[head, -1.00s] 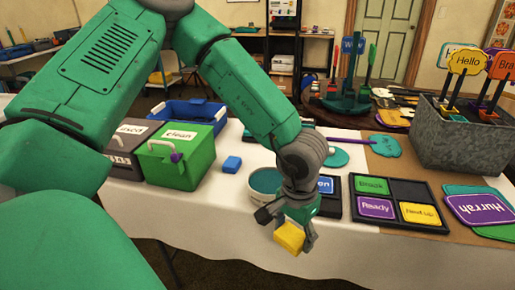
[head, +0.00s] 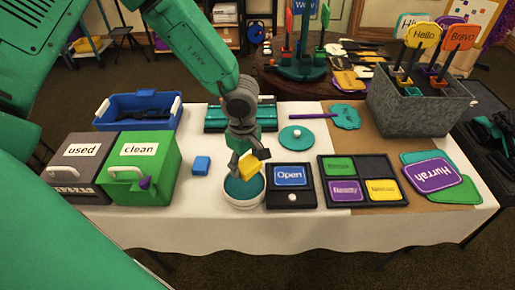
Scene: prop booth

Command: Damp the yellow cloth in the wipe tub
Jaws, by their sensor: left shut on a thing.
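The yellow cloth (head: 247,167) is a small folded block in my left gripper (head: 246,162), which is shut on it. My left gripper points down over the wipe tub (head: 243,202), a round white tub with a teal inside. The cloth appears above the tub's far part; I cannot tell whether it touches the contents. The gripper hides part of the tub's far rim. My right gripper is not in view.
Left of the tub are a blue block (head: 201,165), a green "clean" box (head: 141,170) and a dark "used" box (head: 83,172). An "Open" sign panel (head: 290,199) stands close on the right. White tablecloth (head: 330,232) is bare in front.

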